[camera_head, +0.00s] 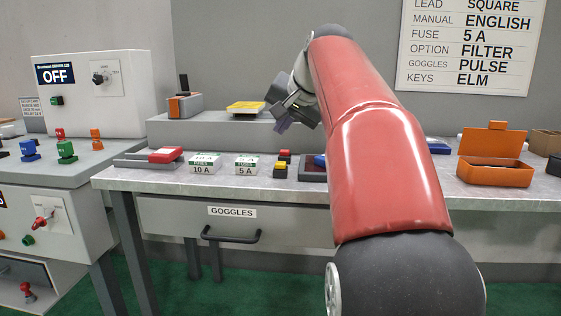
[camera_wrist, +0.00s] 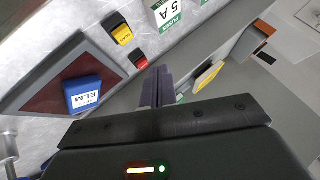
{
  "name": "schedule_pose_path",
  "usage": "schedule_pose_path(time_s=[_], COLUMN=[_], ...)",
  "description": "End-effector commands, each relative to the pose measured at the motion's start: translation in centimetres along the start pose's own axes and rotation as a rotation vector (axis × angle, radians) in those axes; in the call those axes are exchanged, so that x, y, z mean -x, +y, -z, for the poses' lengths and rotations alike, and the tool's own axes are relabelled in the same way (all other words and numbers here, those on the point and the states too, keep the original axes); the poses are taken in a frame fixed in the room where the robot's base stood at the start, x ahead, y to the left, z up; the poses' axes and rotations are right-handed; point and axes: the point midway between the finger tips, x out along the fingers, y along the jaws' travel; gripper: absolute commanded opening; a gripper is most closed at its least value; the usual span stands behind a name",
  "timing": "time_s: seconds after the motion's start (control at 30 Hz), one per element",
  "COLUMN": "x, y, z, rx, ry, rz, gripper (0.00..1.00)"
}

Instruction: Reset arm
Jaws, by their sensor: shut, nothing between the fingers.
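My red arm reaches out over the bench. My gripper (camera_head: 283,122) hangs above the back of the bench, in front of the raised grey shelf, tilted to the left. In the wrist view its two dark fingers (camera_wrist: 156,88) are together, with nothing between them. They are apart from the things on the bench. My arm hides the middle right of the bench in the head view.
The bench (camera_head: 120,180) bears fuse boxes marked 10 A (camera_head: 205,163) and 5 A (camera_head: 246,164), a blue ELM block (camera_wrist: 84,94) on a dark red pad (camera_wrist: 52,92), and an open orange case (camera_head: 494,174). A drawer (camera_head: 170,215) marked GOGGLES is shut.

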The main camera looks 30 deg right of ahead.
Motion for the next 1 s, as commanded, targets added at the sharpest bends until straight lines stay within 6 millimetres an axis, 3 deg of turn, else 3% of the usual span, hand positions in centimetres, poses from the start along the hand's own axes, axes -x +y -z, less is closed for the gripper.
schedule_pose_path(time_s=[0.43, 0.57, 0.67, 0.77, 0.87, 1.0], x=[0.0, 0.0, 0.0, -0.1, -0.3, -0.8], y=[0.0, -0.1, -0.1, 0.6, 2.2, 5.9], z=[0.0, -1.3, -4.6, -9.8, -15.8, -24.2], rx=[0.000, 0.020, 0.072, 0.160, 0.266, 0.428], ry=[0.000, -0.010, -0.037, -0.075, -0.118, -0.176], rz=[0.000, -0.006, -0.023, -0.049, -0.076, -0.106], gripper=[0.00, 0.00, 0.00, 0.00, 0.00, 0.00])
